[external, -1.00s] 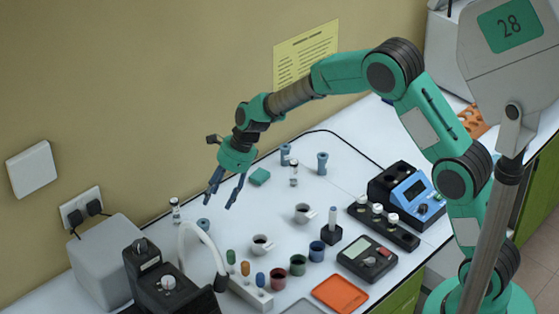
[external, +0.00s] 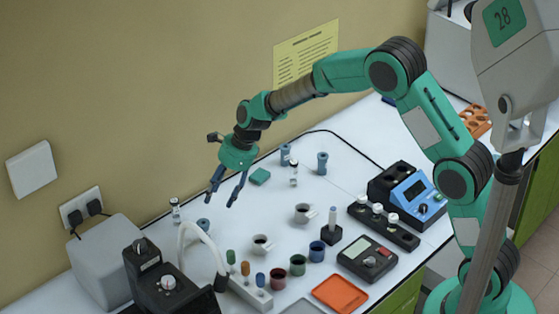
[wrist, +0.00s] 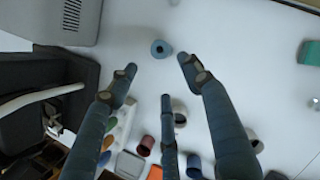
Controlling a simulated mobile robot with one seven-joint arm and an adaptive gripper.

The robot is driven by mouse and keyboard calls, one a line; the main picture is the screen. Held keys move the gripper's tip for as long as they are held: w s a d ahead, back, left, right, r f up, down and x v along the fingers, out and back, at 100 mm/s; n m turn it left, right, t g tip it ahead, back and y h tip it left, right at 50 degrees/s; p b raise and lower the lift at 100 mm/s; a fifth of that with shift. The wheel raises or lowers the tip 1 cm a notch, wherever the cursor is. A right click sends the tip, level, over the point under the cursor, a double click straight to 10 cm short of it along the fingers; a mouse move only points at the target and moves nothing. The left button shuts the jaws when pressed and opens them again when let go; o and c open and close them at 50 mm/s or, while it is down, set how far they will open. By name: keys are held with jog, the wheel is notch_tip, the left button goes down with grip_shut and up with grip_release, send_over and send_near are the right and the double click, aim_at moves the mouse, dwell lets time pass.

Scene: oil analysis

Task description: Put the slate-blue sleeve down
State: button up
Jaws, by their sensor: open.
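A slate-blue sleeve (external: 203,224) stands on the white bench near the wall, partly behind a white curved tube. In the wrist view it is a short ring (wrist: 161,48) with its open top towards me. My gripper (external: 223,200) is open, with its fingers pointing down above the bench. In the wrist view the gripper (wrist: 157,68) has nothing between its fingers, and the ring shows just beyond the fingertips, apart from them in the picture. Two taller slate-blue pieces, one (external: 322,163) and another (external: 286,154), stand farther back.
A small vial (external: 176,211) stands left of the sleeve. A black instrument (external: 165,285) and a grey box (external: 110,262) are at the left. Cups (external: 262,244), coloured pots (external: 298,265) and an orange tray (external: 340,293) stand to the front. The bench between sleeve and teal block (external: 260,177) is clear.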

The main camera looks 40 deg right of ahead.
jog(key=s+d+r+n+t+h, duration=0.1)
jog(key=s+d+r+n, duration=0.45)
jog(key=s+r, duration=0.55)
jog(key=s+d+r+n, duration=0.4)
jog(key=s+r+n, duration=0.2)
jog(key=s+r, duration=0.45)
jog(key=s+d+r+n+h, duration=0.1)
jog(key=s+d+r+n, duration=0.1)
jog(key=s, duration=0.7)
jog(key=s+d+r+n+t+h, duration=0.1)
jog(key=s+d+n, duration=0.3)
jog(key=s, duration=0.6)
jog(key=s+d+r+n+t, duration=0.1)
jog(key=s+d+r+n, duration=0.2)
jog(key=s+n, duration=0.4)
jog(key=s, duration=0.2)
jog(key=shift+s+h, duration=0.4)
jog(key=shift+d+f, duration=0.1)
notch_tip(320, 180, down, 3)
jog(key=b, duration=0.2)
jog(key=shift+b, duration=0.4)
jog(key=shift+r, duration=0.25)
